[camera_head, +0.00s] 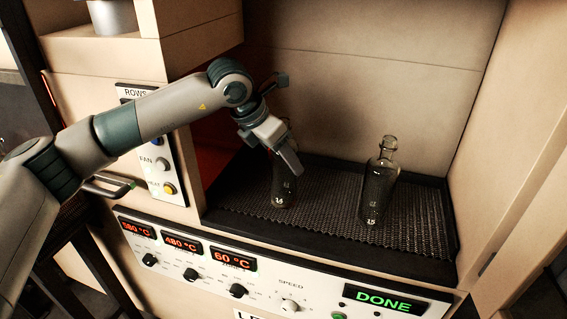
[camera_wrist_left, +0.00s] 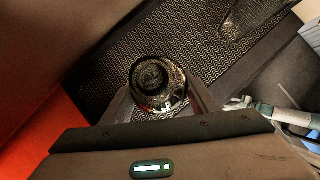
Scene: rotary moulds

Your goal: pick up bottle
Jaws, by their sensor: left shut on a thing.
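Two clear glass bottles stand upright on a dark mesh belt inside the machine's opening. My left gripper is shut on this bottle. In the left wrist view, bottle 14 (camera_wrist_left: 157,83) is seen from above, between the two fingers (camera_wrist_left: 158,105). The bottle marked 15 (camera_head: 379,184) stands free to the right, and part of it shows at the top of the left wrist view (camera_wrist_left: 240,20).
The mesh belt (camera_head: 325,222) has a dark raised rim and is walled in by beige panels at the back and right. A red inner wall (camera_head: 212,152) is close on the left. A control panel (camera_head: 265,275) with a green DONE display (camera_head: 382,301) runs below the opening.

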